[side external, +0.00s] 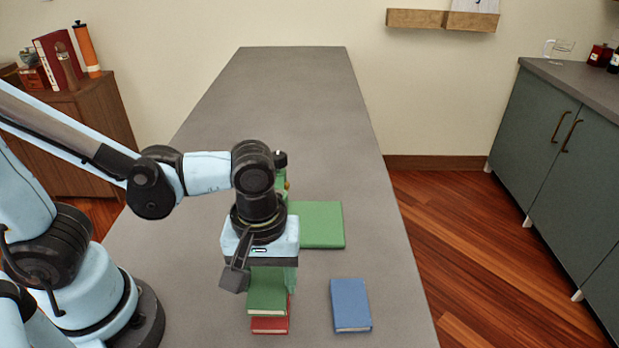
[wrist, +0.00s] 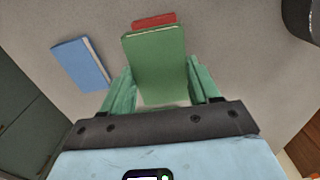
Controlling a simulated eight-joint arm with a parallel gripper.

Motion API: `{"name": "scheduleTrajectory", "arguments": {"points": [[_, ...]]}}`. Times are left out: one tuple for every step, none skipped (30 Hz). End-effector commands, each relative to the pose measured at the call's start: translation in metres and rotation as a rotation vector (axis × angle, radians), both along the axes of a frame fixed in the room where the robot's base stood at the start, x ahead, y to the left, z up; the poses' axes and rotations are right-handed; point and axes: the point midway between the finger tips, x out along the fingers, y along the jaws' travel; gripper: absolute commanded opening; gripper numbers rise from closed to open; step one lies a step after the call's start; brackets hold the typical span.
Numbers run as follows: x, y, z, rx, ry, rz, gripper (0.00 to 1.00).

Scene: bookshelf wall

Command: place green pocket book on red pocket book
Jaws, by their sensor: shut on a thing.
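My gripper (wrist: 162,82) is shut on the green pocket book (wrist: 158,62), with one green finger on each side of it in the wrist view. In the side view the green pocket book (side external: 266,292) hangs flat below my wrist. The red pocket book (side external: 270,325) is directly beneath it, mostly hidden, with its front part showing. In the wrist view only a red strip of the red pocket book (wrist: 153,20) shows past the green book's far end. I cannot tell whether the two books touch.
A blue book (side external: 350,306) lies flat to the right, apart from the pair. A larger green book (side external: 322,225) lies behind my gripper. A small greenish object (side external: 287,184) is partly hidden behind my wrist. The far grey table (side external: 290,90) is clear.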

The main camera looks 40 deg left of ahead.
Motion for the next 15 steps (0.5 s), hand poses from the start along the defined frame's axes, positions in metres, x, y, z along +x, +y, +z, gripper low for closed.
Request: {"name": "scheduleTrajectory", "arguments": {"points": [[0.000, 0.000, -0.005, 0.000, 0.000, 0.000, 0.30], [0.000, 0.000, -0.008, 0.000, 0.000, 0.000, 0.30], [0.000, 0.000, -0.013, 0.000, 0.000, 0.000, 0.30], [0.000, 0.000, -0.016, 0.000, 0.000, 0.000, 0.30], [0.000, 0.000, -0.019, 0.000, 0.000, 0.000, 0.30], [0.000, 0.000, -0.023, 0.000, 0.000, 0.000, 0.30], [0.000, -0.001, -0.025, 0.000, 0.000, 0.000, 0.30], [0.000, 0.000, -0.027, 0.000, 0.000, 0.000, 0.30], [0.000, 0.000, -0.030, 0.000, 0.000, 0.000, 0.30], [0.000, 0.000, -0.031, 0.000, 0.000, 0.000, 0.30], [0.000, 0.000, -0.032, 0.000, 0.000, 0.000, 0.30], [0.000, 0.000, -0.033, 0.000, 0.000, 0.000, 0.30], [0.000, 0.000, -0.034, 0.000, 0.000, 0.001, 0.30], [0.000, 0.000, -0.034, 0.000, 0.000, 0.001, 0.30], [-0.001, 0.000, -0.034, 0.000, 0.000, 0.001, 0.30]]}}
